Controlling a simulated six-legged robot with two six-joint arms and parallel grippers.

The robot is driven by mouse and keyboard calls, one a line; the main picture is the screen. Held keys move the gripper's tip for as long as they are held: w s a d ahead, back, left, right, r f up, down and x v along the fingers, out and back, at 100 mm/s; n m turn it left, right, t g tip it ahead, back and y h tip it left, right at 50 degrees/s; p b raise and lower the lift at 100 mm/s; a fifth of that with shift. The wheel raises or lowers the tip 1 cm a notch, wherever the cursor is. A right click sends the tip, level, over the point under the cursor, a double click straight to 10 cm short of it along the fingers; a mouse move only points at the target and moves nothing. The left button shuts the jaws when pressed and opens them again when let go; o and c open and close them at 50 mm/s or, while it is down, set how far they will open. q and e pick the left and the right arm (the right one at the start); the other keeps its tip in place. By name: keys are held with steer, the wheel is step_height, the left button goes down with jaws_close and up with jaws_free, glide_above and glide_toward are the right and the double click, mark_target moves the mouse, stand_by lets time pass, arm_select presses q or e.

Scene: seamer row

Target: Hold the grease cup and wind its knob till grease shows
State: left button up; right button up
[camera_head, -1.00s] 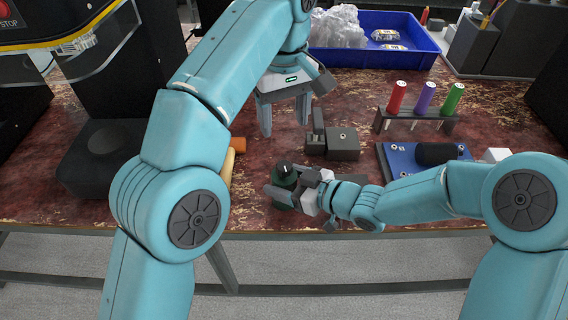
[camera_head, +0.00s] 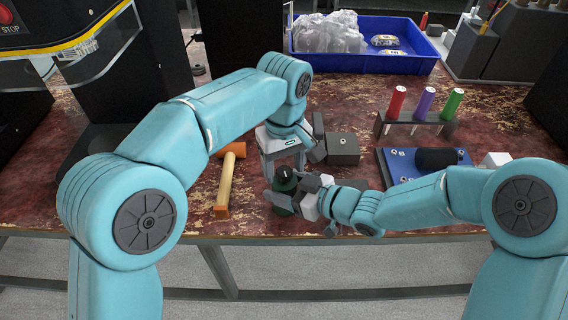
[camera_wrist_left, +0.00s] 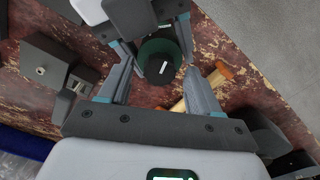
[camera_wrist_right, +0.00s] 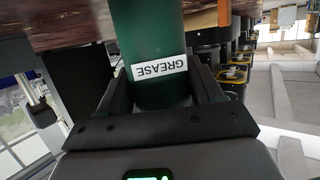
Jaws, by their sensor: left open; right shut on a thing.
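The green grease cup (camera_head: 283,182) stands near the table's front edge, with a black knob (camera_head: 286,172) on top. My right gripper (camera_head: 283,198) is shut around its body from the right; in the right wrist view its GREASE label (camera_wrist_right: 160,68) shows between the fingers. My left gripper (camera_head: 282,165) is open just above the cup, pointing down. In the left wrist view the knob (camera_wrist_left: 158,70), with a white mark, lies between and beyond the open fingers (camera_wrist_left: 155,75). Whether the fingers touch the knob cannot be told. No grease is visible.
A mallet (camera_head: 226,180) with a yellow handle lies left of the cup. A dark grey block (camera_head: 342,148) stands behind it. A rack (camera_head: 415,124) with red, purple and green handles, a blue board (camera_head: 400,165) and a blue tray (camera_head: 440,62) lie to the right and back.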

arm_select(q)
steer(key=c, duration=1)
steer(key=shift+c, duration=0.2)
steer(key=shift+m, duration=0.4)
steer(key=m, duration=1)
steer(key=shift+m, duration=2)
